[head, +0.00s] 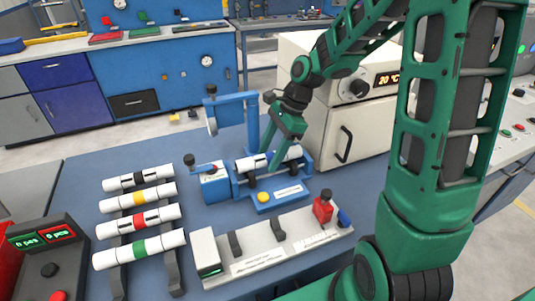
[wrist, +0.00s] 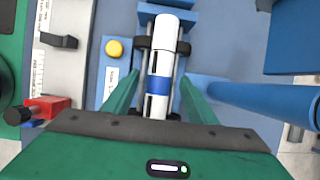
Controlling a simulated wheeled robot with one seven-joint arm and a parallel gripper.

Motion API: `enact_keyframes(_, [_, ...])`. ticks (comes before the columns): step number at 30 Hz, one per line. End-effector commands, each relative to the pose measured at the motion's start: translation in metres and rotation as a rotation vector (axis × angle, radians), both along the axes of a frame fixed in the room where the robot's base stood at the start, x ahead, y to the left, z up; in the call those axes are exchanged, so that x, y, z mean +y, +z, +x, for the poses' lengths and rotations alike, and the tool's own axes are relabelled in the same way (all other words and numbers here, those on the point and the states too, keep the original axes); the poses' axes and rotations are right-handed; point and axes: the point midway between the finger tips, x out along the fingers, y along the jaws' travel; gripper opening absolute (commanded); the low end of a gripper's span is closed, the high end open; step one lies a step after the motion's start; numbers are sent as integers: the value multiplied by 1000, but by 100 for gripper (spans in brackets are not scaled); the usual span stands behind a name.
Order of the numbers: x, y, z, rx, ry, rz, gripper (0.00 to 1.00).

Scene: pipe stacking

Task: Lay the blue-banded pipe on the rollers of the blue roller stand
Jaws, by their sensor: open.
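The white blue-banded pipe (wrist: 160,60) lies lengthwise between the dark rollers (wrist: 183,47) of the blue roller stand. In the head view the pipe (head: 252,161) lies level on the blue roller stand (head: 270,185), partly hidden by my gripper (head: 277,162). My gripper also shows in the wrist view (wrist: 157,92); its two green fingers are open, one on each side of the pipe, with a gap to it on both sides. The near end of the pipe is hidden by the gripper body.
A rack at the left holds several white pipes with black, yellow (head: 138,197), red and green bands. A white measuring fixture (head: 265,255) with a red block (head: 323,208) lies in front of the stand. A blue post (head: 251,122) and an oven (head: 345,130) stand close behind.

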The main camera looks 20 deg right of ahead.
Motion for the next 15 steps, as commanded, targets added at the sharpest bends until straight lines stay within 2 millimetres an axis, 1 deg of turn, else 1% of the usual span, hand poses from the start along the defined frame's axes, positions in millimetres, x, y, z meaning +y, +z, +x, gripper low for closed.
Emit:
enact_keyframes(5, [-6, 13, 1, -3, -2, -1, 52])
enact_keyframes(15, [-30, 69, 1, -4, -3, -1, 52])
